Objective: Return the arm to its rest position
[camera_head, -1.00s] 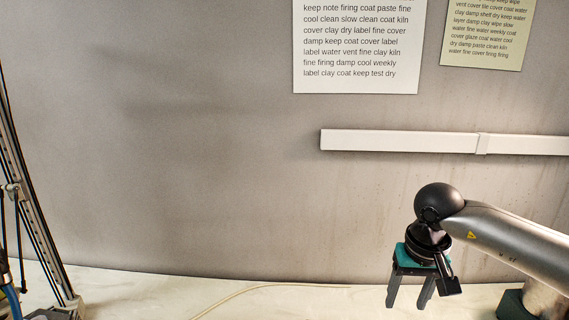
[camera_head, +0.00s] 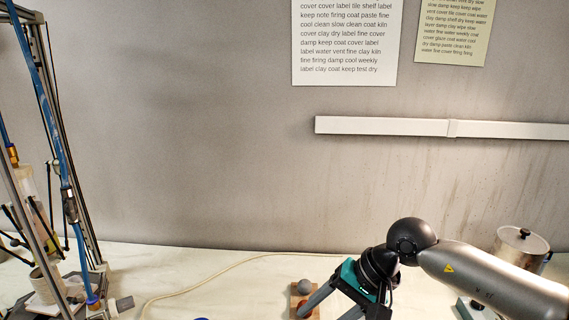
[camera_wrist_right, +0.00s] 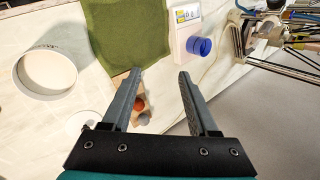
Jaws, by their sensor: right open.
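My right arm comes in from the right in the head view. Its gripper (camera_head: 328,311) points down and to the left over the table, with its fingertips near the lower frame edge. In the right wrist view the two fingers of this gripper (camera_wrist_right: 160,76) are spread apart with nothing between them. A small wooden board (camera_head: 295,300) with a grey ball (camera_head: 305,286) and a reddish ball (camera_head: 304,306) lies beyond the fingers and is partly hidden by one. My left gripper is not in view.
A delta printer frame (camera_head: 62,130) with a blue hose stands at the left. A metal pot (camera_head: 522,240) is at the right. The wrist view shows a green cloth (camera_wrist_right: 140,35), a scale (camera_wrist_right: 182,30) with a blue piece (camera_wrist_right: 199,46), and a white round container (camera_wrist_right: 45,72).

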